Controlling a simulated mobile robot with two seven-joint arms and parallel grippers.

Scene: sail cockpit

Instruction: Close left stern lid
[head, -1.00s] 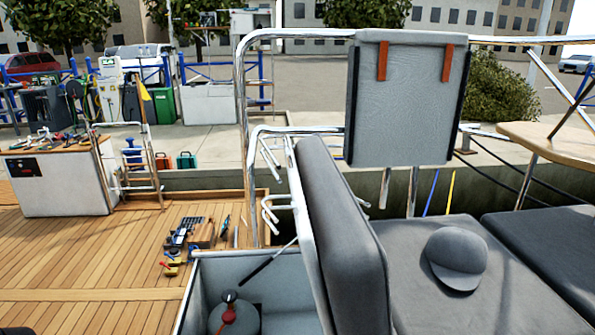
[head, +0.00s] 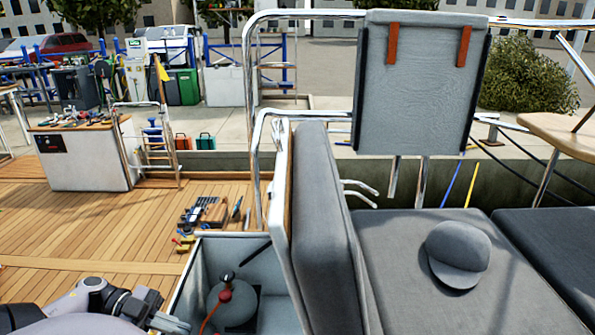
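The left stern lid (head: 325,220) is a grey cushioned panel with a pale underside. It stands raised, nearly upright, at the right side of the open locker (head: 183,290). A dark strut (head: 256,250) shows inside the locker near the lid's underside. A rounded grey item with a red fitting (head: 228,300) sits in the locker. My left arm comes in at the bottom left, and its end, seemingly my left gripper (head: 168,322), is at the locker's near left edge, apart from the lid. Its fingers are not clear. My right gripper is out of view.
A grey cap (head: 457,253) lies on the seat cushion (head: 405,280) right of the lid. Metal railing (head: 249,110) and an upright grey panel (head: 418,85) stand behind. Tools (head: 205,213) lie on the wooden deck (head: 100,245) beyond the locker.

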